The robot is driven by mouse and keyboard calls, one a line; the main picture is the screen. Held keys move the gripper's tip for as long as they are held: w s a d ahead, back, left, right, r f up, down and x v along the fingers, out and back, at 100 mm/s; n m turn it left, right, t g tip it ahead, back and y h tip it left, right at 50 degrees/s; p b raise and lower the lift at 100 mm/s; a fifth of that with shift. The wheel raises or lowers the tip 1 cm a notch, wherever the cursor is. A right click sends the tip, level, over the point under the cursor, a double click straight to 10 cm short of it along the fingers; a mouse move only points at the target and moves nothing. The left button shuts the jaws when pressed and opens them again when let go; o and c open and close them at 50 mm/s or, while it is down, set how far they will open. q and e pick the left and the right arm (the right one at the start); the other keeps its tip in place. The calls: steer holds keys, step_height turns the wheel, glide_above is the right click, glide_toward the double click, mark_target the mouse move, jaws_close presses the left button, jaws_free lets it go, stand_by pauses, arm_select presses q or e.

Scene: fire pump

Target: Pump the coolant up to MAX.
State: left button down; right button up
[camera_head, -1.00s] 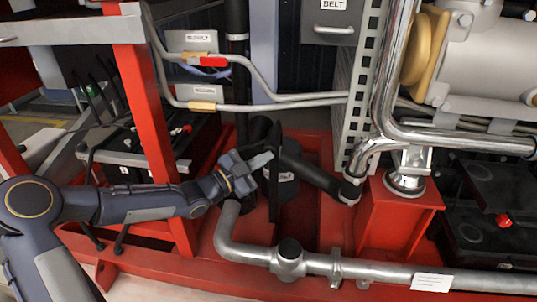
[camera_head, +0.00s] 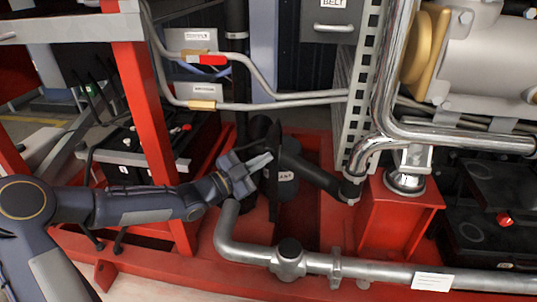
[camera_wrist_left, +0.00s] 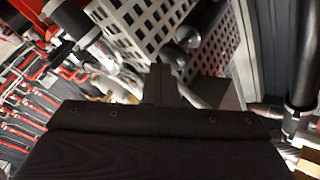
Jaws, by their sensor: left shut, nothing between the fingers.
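My left gripper (camera_head: 262,161) is shut and empty. Its fingertips are right beside a thin, upright black bar (camera_head: 274,185), which looks like a lever; I cannot tell whether they touch it. Behind the bar is a dark round body with a small white label (camera_head: 286,176), partly hidden by the bar; I cannot read the label. A thick black pipe (camera_head: 318,178) runs from there down to the right. In the left wrist view, the dark gripper (camera_wrist_left: 163,82) fills the lower middle. No coolant level or MAX mark can be made out. My right gripper is not in view.
A red post (camera_head: 150,120) stands behind my left forearm. A grey pipe with a valve body (camera_head: 289,262) runs along the front. A red box pedestal (camera_head: 395,220) and chrome pipes (camera_head: 385,90) stand to the right.

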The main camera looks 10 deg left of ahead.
arm_select(q)
steer(key=shift+s, duration=0.6)
steer(key=s+b, duration=0.1)
steer(key=s, duration=0.4)
steer(key=shift+f, duration=0.1)
stand_by(0.6)
